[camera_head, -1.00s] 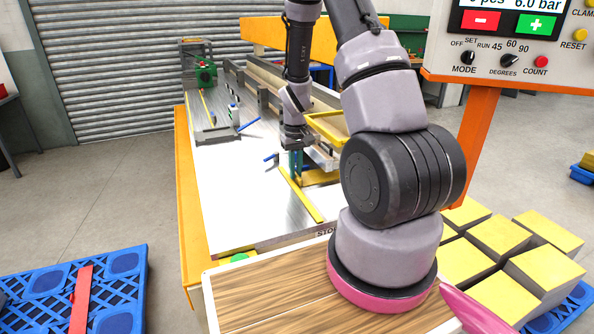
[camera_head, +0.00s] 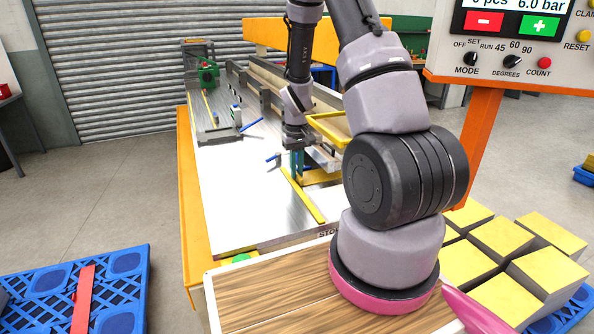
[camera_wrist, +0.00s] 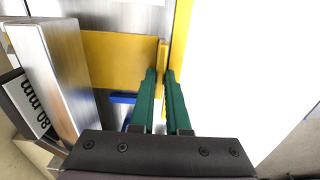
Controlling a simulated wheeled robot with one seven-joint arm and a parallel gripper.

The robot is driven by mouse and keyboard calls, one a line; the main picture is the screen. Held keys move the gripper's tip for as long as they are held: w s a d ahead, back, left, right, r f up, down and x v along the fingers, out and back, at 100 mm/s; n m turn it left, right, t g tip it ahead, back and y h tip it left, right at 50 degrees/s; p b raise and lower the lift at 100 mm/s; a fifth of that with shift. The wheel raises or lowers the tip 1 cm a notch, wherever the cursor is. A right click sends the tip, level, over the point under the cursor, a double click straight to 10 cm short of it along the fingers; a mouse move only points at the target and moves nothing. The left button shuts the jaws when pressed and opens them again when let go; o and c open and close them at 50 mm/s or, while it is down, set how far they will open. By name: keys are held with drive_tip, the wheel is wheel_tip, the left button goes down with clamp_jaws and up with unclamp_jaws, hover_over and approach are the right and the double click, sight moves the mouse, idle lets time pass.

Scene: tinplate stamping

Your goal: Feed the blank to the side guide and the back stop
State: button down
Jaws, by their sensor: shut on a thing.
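My gripper (camera_head: 297,172) points down at the metal worktable, its green fingers close together. In the wrist view the fingers (camera_wrist: 160,72) are shut around a thin yellow upright edge. This edge meets a flat yellow piece (camera_wrist: 90,62), which seems to be the blank; the same piece partly shows right of the fingers in the head view (camera_head: 320,177). A long narrow yellow strip (camera_head: 306,199) runs from beside the fingers toward the table's front edge. I cannot tell whether it is joined to the blank. I cannot clearly pick out the side guide or back stop.
A metal block marked 80 mm (camera_wrist: 50,75) stands left of the fingers in the wrist view. Blue-handled clamps (camera_head: 238,126) sit farther back on the table. The table's left part (camera_head: 232,190) is clear. A control panel post (camera_head: 478,150) stands at right.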

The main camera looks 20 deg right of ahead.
drive_tip(key=shift+w, duration=0.4)
drive_tip(key=shift+a, duration=0.25)
idle(1.7)
drive_tip(key=c, duration=0.8)
unclamp_jaws()
wheel_tip(320, 180, up, 11)
drive_tip(key=shift+f, duration=0.1)
